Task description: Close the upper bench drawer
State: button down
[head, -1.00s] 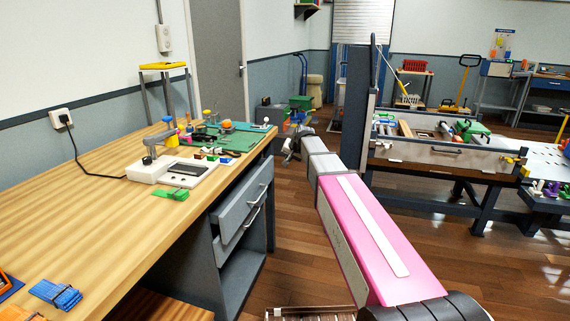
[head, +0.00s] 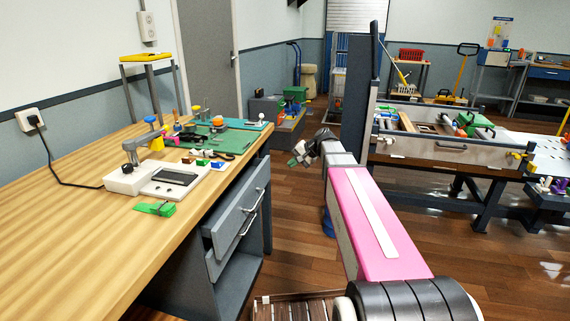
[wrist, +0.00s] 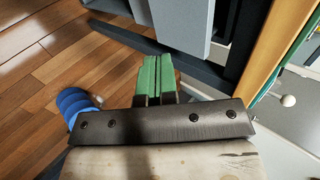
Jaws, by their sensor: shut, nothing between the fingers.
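The upper bench drawer (head: 238,211) is a grey front with a metal bar handle, under the wooden bench top (head: 90,240). It stands out from the bench. The lower drawer (head: 235,250) below it also stands partly out. My gripper (head: 294,161) is beyond and to the right of the drawers, over the floor, apart from them in the head view. Its green fingers (wrist: 157,78) are together and empty in the wrist view. Grey panels of the bench unit show ahead of the fingers there; I cannot tell which panel is which drawer.
The bench top carries a white device (head: 160,180), a green clip (head: 155,208) and a green mat (head: 215,138). A work table (head: 450,150) stands to the right. Wooden floor (head: 300,215) is open between bench and table. A grey box (head: 272,115) stands behind.

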aim_at(265, 174)
jog(key=x, duration=0.6)
jog(key=a+r+x, duration=0.1)
jog(key=x, duration=0.3)
jog(key=shift+w+r, duration=0.1)
jog(key=shift+w, duration=0.15)
jog(key=shift+w+a, duration=0.25)
jog(key=shift+a, duration=0.5)
jog(key=shift+w+a, duration=0.3)
jog(key=shift+a, duration=0.5)
jog(key=shift+w+a, duration=0.25)
jog(key=shift+a, duration=0.55)
jog(key=shift+w+a, duration=0.3)
jog(key=shift+a, duration=0.45)
